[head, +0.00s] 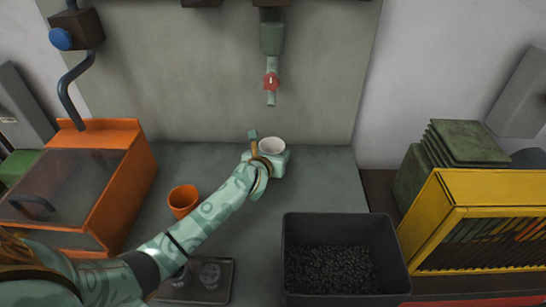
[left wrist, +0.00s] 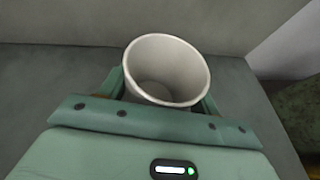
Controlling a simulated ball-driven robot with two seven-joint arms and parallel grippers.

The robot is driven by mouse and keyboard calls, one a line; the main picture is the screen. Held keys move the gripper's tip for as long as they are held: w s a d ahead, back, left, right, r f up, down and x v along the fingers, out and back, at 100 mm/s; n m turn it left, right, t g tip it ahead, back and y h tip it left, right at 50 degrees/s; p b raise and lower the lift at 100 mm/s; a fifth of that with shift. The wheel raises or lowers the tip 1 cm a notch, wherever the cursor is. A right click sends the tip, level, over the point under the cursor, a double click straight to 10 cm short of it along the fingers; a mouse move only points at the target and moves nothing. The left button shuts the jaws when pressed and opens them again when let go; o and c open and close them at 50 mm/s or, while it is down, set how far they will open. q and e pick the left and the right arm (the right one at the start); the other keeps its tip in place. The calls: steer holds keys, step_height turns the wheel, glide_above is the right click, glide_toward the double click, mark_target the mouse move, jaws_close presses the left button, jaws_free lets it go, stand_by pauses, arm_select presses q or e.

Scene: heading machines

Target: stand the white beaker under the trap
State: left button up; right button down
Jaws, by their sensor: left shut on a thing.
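The white beaker (head: 271,145) is upright near the back of the grey-green bench top (head: 330,175). My left gripper (head: 268,153) is shut on it. In the left wrist view the beaker (left wrist: 167,70) stands between the two fingers of my left gripper (left wrist: 162,95), and its inside looks empty. The trap (head: 271,35), a green fitting with a red part and a narrow spout, hangs on the back wall above the beaker. I cannot tell whether the beaker touches the bench. My right gripper does not show.
An orange cup (head: 183,201) stands left of my left forearm. A dark bin of black pellets (head: 290,225) is at the front right. A tray (head: 222,292) with small glasses lies at the front. An orange machine (head: 125,180) stands left, a yellow rack (head: 440,205) right.

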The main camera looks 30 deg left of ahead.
arm_select(q)
steer(key=shift+f, duration=0.1)
steer(key=shift+f, duration=0.15)
steer(key=o, duration=1)
steer(key=shift+c, duration=0.2)
steer(key=shift+s+r, duration=0.25)
steer(key=shift+r, duration=0.1)
steer(key=p+v, duration=0.3)
steer(key=v, duration=0.7)
steer(key=shift+s+p, duration=0.15)
steer(key=shift+p, duration=0.15)
steer(key=shift+s+d+r, duration=0.15)
steer(key=shift+s+r, duration=0.05)
steer(key=shift+s, duration=0.35)
